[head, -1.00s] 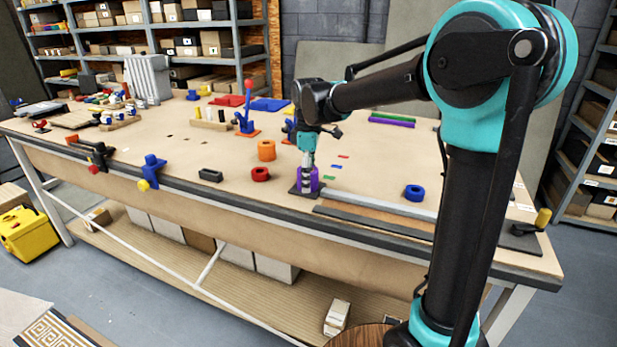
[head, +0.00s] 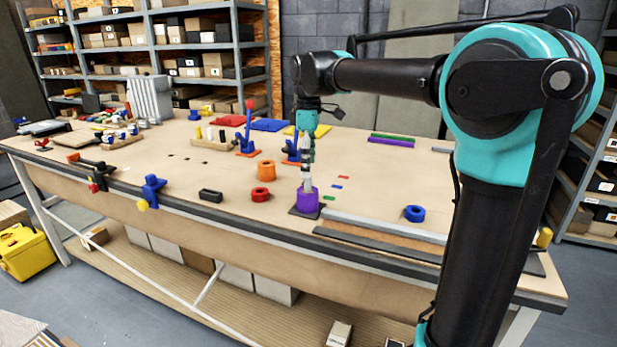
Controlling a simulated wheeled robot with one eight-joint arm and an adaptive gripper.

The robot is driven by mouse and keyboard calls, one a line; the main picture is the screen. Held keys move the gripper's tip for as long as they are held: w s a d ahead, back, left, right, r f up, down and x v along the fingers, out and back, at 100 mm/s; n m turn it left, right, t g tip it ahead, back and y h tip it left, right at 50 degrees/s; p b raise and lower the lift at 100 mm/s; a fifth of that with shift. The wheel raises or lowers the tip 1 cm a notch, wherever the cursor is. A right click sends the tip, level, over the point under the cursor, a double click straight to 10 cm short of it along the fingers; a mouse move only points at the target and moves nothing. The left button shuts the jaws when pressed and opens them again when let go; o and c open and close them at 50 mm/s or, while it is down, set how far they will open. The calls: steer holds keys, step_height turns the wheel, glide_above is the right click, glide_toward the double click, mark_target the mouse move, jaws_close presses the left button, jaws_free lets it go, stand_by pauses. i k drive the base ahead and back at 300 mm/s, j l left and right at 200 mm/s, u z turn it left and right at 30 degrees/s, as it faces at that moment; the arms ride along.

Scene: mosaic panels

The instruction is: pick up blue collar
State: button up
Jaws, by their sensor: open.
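The blue collar (head: 414,213) is a short ring lying flat on the right part of the workbench, with a dark hole in its top. The purple cylinder stands on a dark square base.
An orange collar (head: 266,171) and a red collar (head: 260,195) stand left of my gripper. A long grey rail (head: 385,226) lies along the front edge, just in front of the blue collar. Green and purple strips (head: 392,139) lie farther back.

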mark_target(415, 214)
steer(key=k, duration=1)
